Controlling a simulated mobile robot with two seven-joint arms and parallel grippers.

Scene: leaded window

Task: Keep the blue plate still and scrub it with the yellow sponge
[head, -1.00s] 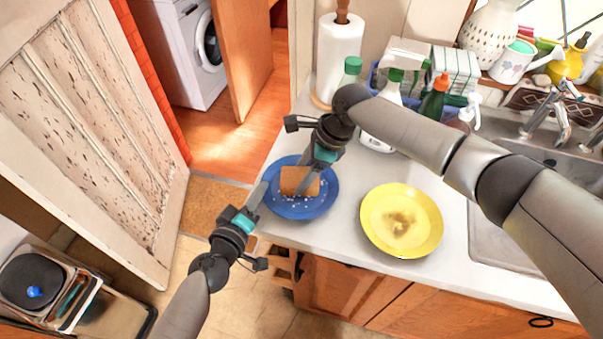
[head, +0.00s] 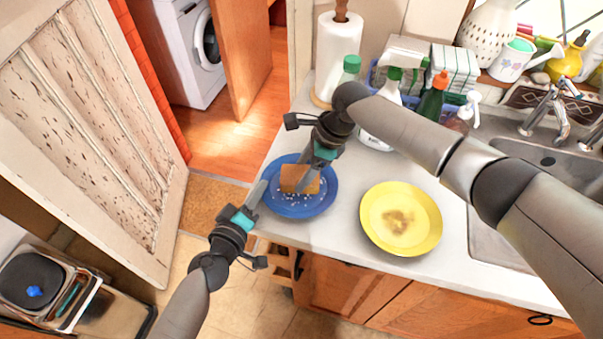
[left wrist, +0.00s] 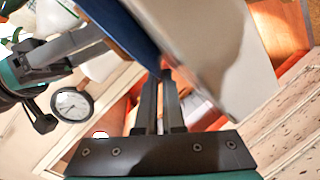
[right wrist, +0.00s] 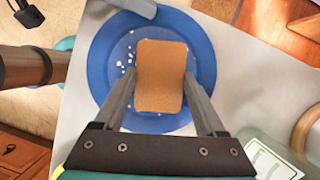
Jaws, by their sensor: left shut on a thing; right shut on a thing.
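The blue plate (head: 322,205) lies near the left end of the counter, with white specks on it. My left gripper (head: 262,190) is shut on the plate's left rim; the plate's edge (left wrist: 135,22) also shows between its fingers in the left wrist view. The sponge (head: 300,179) looks orange-brown on top and lies on the middle of the plate. My right gripper (head: 306,184) is shut on the sponge from above. In the right wrist view the sponge (right wrist: 160,76) sits between the two fingers over the blue plate (right wrist: 204,55). The sponge's underside is hidden.
A yellow plate (head: 401,219) with a brown stain lies to the right on the counter (head: 345,245). Spray bottles (head: 380,125), a paper towel roll (head: 339,55) and a sink (head: 500,250) stand behind and right. The counter's left edge is close to the blue plate.

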